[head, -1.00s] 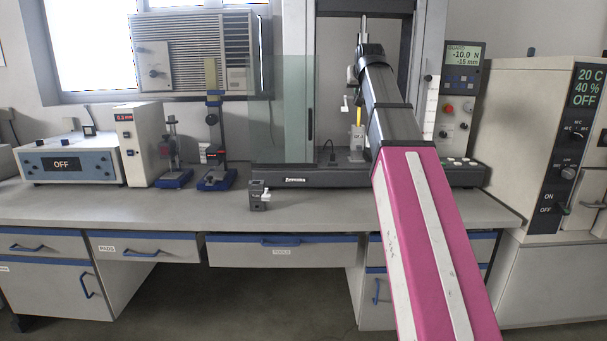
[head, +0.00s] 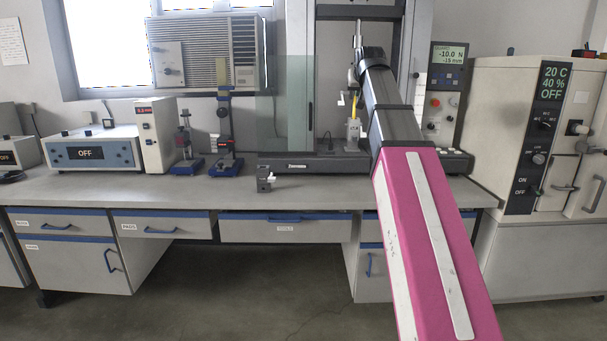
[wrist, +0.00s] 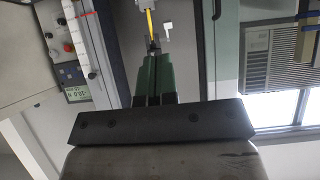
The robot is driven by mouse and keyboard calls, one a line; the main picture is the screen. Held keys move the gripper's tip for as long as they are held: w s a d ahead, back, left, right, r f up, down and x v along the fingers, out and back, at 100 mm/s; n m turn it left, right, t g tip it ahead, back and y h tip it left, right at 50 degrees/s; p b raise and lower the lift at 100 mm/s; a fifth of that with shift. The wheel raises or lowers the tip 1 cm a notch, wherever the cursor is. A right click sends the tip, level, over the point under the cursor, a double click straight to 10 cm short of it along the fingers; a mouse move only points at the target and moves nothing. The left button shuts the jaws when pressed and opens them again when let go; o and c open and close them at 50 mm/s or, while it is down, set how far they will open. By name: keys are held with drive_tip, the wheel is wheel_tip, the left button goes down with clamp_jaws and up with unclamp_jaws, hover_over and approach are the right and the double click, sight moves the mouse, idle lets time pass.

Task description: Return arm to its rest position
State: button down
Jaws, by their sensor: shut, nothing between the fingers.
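My arm (head: 425,235), pink with white stripes and dark grey further on, reaches forward and up from the bottom right toward the tensile testing machine (head: 310,165) on the bench. My gripper (wrist: 153,50) shows in the wrist view with its green fingers together and nothing between them. In the head view the arm's own links hide most of it. A yellow cable sample (wrist: 150,22) is upright in the machine, just beyond the fingertips in the wrist view. It also shows in the head view (head: 355,108), left of my arm. I cannot tell its exact gap to the fingers.
A glass shield (head: 285,105) stands left of the arm. The display panel (head: 447,80) stands to its right, reading -10.0 N. A chamber (head: 500,120) is at the far right. A small grey block (head: 265,180) lies near the bench front. The floor (head: 250,290) in front is clear.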

drive_tip(key=s+f+g, duration=0.3)
drive_tip(key=f, duration=1.5)
drive_tip(key=s+f+g, duration=0.2)
drive_tip(key=f, duration=1.6)
drive_tip(key=s+f+g, duration=0.3)
drive_tip(key=s+f, duration=0.8)
drive_tip(key=f, duration=0.3)
drive_tip(key=s+f+g, duration=0.3)
drive_tip(key=s+f, duration=0.7)
drive_tip(key=f, duration=0.5)
drive_tip(key=shift+s+f, duration=0.3)
drive_tip(key=shift+s, duration=0.1)
